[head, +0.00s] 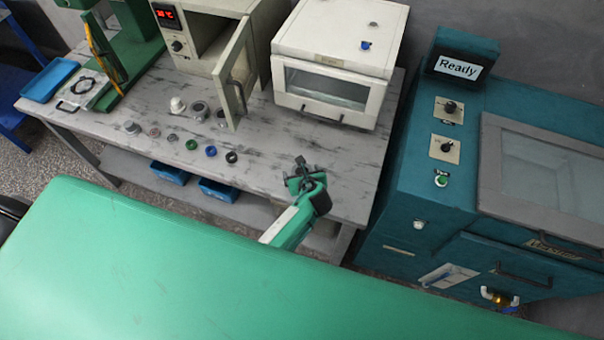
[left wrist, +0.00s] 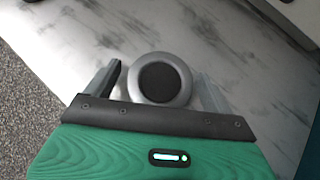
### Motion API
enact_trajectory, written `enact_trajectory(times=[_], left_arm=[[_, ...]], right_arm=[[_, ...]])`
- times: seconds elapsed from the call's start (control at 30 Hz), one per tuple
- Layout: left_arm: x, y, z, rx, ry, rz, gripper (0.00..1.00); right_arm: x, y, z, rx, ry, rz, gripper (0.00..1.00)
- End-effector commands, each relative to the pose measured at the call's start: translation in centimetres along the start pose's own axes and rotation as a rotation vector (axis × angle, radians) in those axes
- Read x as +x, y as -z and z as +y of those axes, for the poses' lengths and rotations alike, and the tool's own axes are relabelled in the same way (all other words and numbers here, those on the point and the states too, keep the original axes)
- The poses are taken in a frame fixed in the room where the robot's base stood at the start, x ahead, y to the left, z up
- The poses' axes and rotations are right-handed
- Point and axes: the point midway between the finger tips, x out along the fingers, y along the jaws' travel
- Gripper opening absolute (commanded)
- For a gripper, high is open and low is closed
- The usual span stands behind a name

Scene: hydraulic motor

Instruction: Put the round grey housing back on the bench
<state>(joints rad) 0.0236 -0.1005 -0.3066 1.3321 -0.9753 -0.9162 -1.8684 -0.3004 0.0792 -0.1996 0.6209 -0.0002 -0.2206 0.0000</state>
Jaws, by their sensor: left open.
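The round grey housing (left wrist: 160,78), a silver ring with a dark centre, shows in the left wrist view over the grey streaked bench top. My left gripper (left wrist: 158,82) is open, with one finger on each side of the housing; small gaps show between fingers and housing. In the head view my left gripper (head: 303,176) is over the front right part of the bench (head: 352,170), and the housing cannot be made out there. Contact between the housing's underside and the bench is hidden. My right gripper is not in view.
Several small parts, including a grey ring (head: 199,108) and a blue ring (head: 211,151), lie left on the bench. An oven with an open door (head: 236,75) and a white cabinet (head: 335,75) stand behind. A teal machine (head: 420,190) is on the right.

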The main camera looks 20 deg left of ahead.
Motion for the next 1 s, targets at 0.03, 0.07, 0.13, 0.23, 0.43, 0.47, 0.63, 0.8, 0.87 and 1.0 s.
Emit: enact_trajectory(times=[0.03,0.07,0.13,0.23,0.43,0.47,0.63,0.8,0.87,1.0], left_arm=[[0.0,0.0,0.0,0.000,0.000,0.000,0.86],[0.0,0.0,0.0,0.000,0.000,0.000,0.86],[0.0,0.0,0.0,0.000,0.000,0.000,0.76],[0.0,0.0,0.0,0.000,0.000,0.000,0.57],[-0.1,-0.1,0.0,-0.001,0.001,-0.002,0.21],[-0.1,-0.1,0.0,-0.001,0.001,-0.002,0.21],[-0.1,-0.2,-0.1,-0.001,0.001,-0.002,0.21],[-0.5,-0.7,-0.1,-0.002,0.001,-0.003,0.22],[-0.7,-1.1,-0.1,-0.002,0.001,-0.003,0.22],[-1.9,-2.7,0.0,-0.004,0.002,-0.004,0.22]], right_arm=[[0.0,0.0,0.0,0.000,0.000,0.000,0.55],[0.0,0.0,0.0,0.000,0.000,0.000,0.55],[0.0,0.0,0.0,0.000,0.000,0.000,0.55],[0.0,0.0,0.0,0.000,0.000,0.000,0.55],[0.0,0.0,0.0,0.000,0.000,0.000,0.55],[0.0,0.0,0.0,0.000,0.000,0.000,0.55],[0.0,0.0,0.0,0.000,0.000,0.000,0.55],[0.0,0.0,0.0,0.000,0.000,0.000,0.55],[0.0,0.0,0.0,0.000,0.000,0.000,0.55],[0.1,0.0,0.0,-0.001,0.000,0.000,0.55]])
